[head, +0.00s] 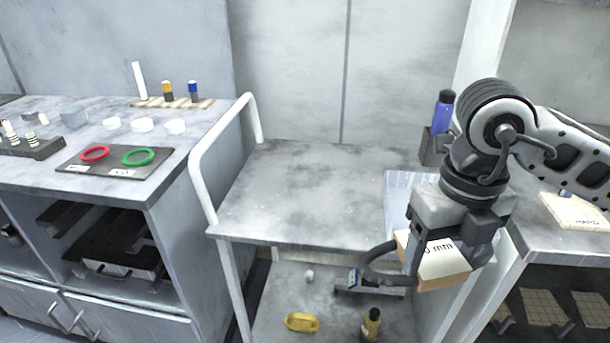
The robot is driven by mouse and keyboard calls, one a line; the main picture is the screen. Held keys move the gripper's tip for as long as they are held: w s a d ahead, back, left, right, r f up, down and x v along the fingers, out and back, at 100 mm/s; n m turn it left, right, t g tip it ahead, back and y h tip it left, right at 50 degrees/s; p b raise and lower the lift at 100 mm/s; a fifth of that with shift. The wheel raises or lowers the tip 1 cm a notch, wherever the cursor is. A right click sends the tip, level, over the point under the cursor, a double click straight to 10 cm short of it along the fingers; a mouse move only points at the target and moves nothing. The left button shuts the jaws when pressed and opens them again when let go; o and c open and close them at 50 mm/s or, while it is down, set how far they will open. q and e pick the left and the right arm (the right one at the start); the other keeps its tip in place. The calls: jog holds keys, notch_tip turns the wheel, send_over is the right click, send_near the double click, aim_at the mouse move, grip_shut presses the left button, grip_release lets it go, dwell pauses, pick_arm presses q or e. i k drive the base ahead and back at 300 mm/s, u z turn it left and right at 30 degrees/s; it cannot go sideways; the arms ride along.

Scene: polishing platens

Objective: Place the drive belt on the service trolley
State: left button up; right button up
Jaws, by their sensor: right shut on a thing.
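The service trolley (300,200) stands in the middle, with a bare grey top shelf and a white handle rail at its left end. My right gripper (447,250) is at the trolley's right front. It is shut on what looks like the drive belt (368,264), a dark loop that sticks out to the left of a card sleeve (442,262) marked in mm. In the picture the belt overlaps the trolley's front right edge; its height above the shelf is hard to judge. The gripper hides part of the sleeve. My left gripper is out of view.
A pale bluish sheet or tray (400,190) is at the shelf's right end. The trolley's lower shelf (270,320) holds a yellow item (301,322) and a yellow bottle (371,323). The left bench (120,190) holds red and green rings. A purple bottle (443,112) stands at right.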

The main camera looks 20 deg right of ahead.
aim_at(305, 189)
jog(key=i, duration=0.9)
